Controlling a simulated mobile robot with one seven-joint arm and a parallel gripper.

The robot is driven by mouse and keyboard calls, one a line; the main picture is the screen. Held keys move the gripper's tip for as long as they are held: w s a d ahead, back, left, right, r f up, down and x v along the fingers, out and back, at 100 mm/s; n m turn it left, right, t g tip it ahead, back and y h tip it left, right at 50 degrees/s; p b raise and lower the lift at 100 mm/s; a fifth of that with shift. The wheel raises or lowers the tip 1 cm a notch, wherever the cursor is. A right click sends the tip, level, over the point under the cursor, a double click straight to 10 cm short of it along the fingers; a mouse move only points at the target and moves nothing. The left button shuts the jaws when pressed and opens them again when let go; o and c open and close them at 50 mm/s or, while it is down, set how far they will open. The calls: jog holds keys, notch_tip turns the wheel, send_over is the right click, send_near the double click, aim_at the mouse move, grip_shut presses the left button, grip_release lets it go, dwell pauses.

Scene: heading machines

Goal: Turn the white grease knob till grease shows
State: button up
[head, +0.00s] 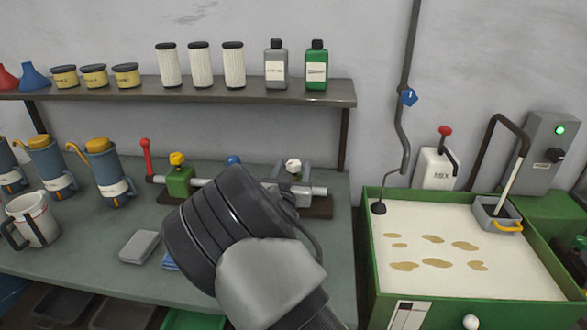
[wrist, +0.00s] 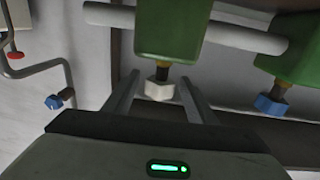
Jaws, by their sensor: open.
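The white grease knob (wrist: 160,90) sits on a short dark stem with a brass collar on a green block (wrist: 170,28) in the wrist view. My gripper (wrist: 160,82) is open, with one finger on each side of the white knob; I cannot tell whether either finger touches it. In the head view the white knob (head: 293,166) shows at the right end of the bench manifold, just beyond my dark wrist, which hides much of the manifold.
A blue knob (wrist: 272,104) on a neighbouring green block is close to the right finger. A yellow knob (head: 177,158) and red lever (head: 146,160) stand further left. A shelf (head: 200,93) with bottles and filters runs above. A green-sided tray (head: 376,270) with brown patches stands at right.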

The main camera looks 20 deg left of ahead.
jog(key=c, duration=1.1)
jog(key=shift+f+y+b, duration=0.1)
jog(key=shift+y+b, duration=0.2)
jog(key=shift+b, duration=0.1)
jog(key=shift+o, duration=0.2)
jog(key=n+y+b, duration=0.1)
jog(key=y+b, duration=0.1)
jog(key=shift+w+d+f+n+g+b, duration=0.1)
jog(key=shift+d+f+n+g+b, duration=0.1)
jog(key=shift+n+g+b, duration=0.15)
jog(key=n+y+b, duration=0.1)
jog(key=n+g+y+b, duration=0.1)
jog(key=y+b, duration=0.1)
jog(key=shift+d+r+n+y, duration=0.1)
jog(key=shift+d+n+y, duration=0.05)
jog(key=shift+n+y, duration=0.15)
jog(key=n+g+y, duration=0.1)
jog(key=n+g+y+b, duration=0.1)
jog(key=shift+w+r+y+b, duration=0.1)
jog(key=shift+r+y+b, duration=0.1)
jog(key=shift+y+b, duration=0.1)
jog(key=shift+n+g+y, duration=0.95)
jog(key=shift+g+y, duration=0.15)
jog(key=shift+g, duration=0.05)
